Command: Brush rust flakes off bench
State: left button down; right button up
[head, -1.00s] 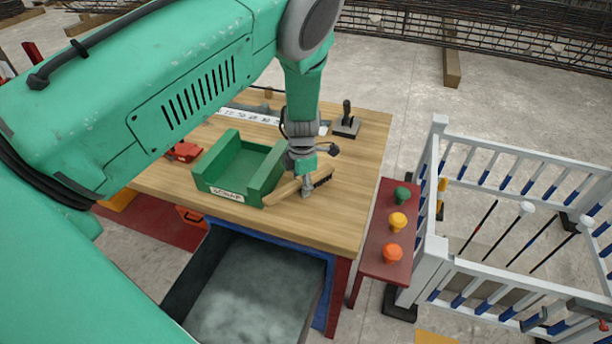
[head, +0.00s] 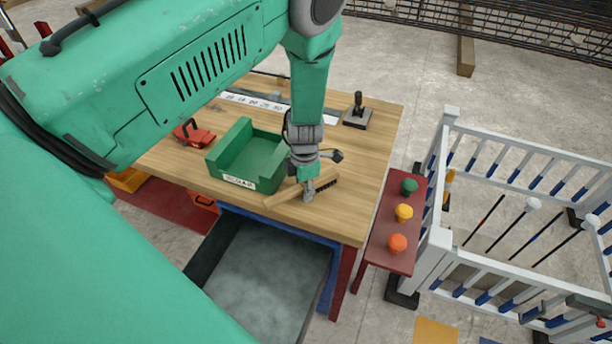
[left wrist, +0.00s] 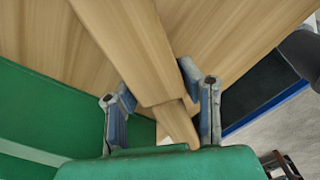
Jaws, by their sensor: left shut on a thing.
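My left gripper (head: 308,192) is shut on a wooden-handled brush (head: 284,196) over the front part of the wooden bench (head: 365,150). The brush's dark bristles (head: 326,184) show to the right of the fingers. In the left wrist view the two fingers (left wrist: 160,105) stand on either side of the brush's wood (left wrist: 128,45). A green open-fronted scrap bin (head: 245,160) sits just left of the gripper and also fills the left of the left wrist view (left wrist: 50,110). I cannot make out any rust flakes. My right gripper is not in view.
A dark grey open bin (head: 270,270) stands below the bench's front edge. A red stand with green, yellow and orange knobs (head: 397,225) and a white railing (head: 520,155) are to the right. A red tool (head: 192,134) and a black-handled block (head: 357,112) lie on the bench.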

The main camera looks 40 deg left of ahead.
pick_arm(q)
jog(key=shift+r, duration=0.15)
jog(key=shift+w+r+p, duration=0.15)
jog(key=shift+r+p, duration=0.5)
jog(key=shift+p, duration=0.05)
jog(key=shift+r+p, duration=1.7)
jog(key=shift+r, duration=0.6)
jog(key=shift+r+p, duration=0.6)
jog(key=shift+r, duration=0.9)
